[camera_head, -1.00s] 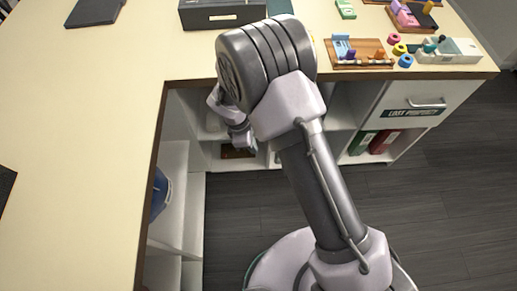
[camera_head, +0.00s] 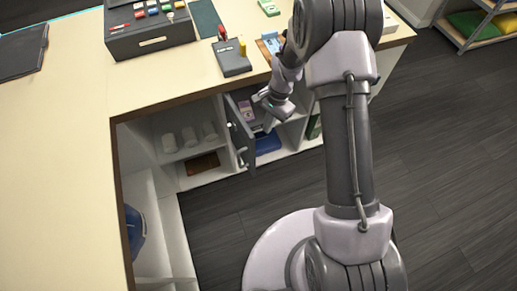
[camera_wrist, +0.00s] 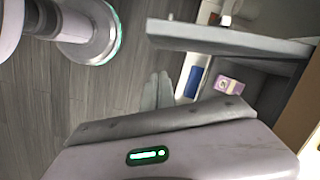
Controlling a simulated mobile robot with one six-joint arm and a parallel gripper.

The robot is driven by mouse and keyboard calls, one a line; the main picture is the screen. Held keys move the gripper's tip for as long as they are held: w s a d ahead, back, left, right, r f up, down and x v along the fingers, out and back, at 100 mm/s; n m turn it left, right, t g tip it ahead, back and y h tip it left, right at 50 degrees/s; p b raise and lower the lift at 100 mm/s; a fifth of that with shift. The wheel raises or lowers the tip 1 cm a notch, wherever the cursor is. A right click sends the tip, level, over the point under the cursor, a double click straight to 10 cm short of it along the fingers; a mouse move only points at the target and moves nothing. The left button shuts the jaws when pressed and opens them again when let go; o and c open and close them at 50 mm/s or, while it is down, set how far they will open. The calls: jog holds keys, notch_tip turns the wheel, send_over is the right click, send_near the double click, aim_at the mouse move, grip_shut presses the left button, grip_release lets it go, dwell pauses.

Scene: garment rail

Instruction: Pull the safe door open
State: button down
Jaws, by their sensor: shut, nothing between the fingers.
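The safe door (camera_head: 240,135) is a dark grey panel under the counter. It stands swung outward, showing the inside of the safe. Its pale handle (camera_head: 241,156) is on the outer face. In the wrist view the door (camera_wrist: 225,40) is a grey slab across the upper right. My gripper (camera_head: 268,122) is shut and empty, on the open side to the right of the door. In the wrist view its fingers (camera_wrist: 158,92) are together, apart from the door.
The counter edge (camera_head: 190,95) runs above the safe. A blue item (camera_head: 267,142) lies on a low shelf beneath. A dark organiser (camera_head: 150,35) and a grey device (camera_head: 232,58) stand on the counter. The floor in front is clear.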

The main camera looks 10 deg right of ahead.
jog(key=s+a+f+m+b, duration=0.1)
jog(key=f+m+b, duration=0.1)
jog(key=f, duration=0.4)
jog(key=s+a+f+m+b, duration=0.1)
jog(key=a+f+b, duration=0.1)
jog(key=f, duration=0.5)
jog(key=shift+a+f+m+y, duration=0.25)
jog(key=shift+f+m+y, duration=0.05)
jog(key=shift+m, duration=0.1)
jog(key=shift+s, duration=0.1)
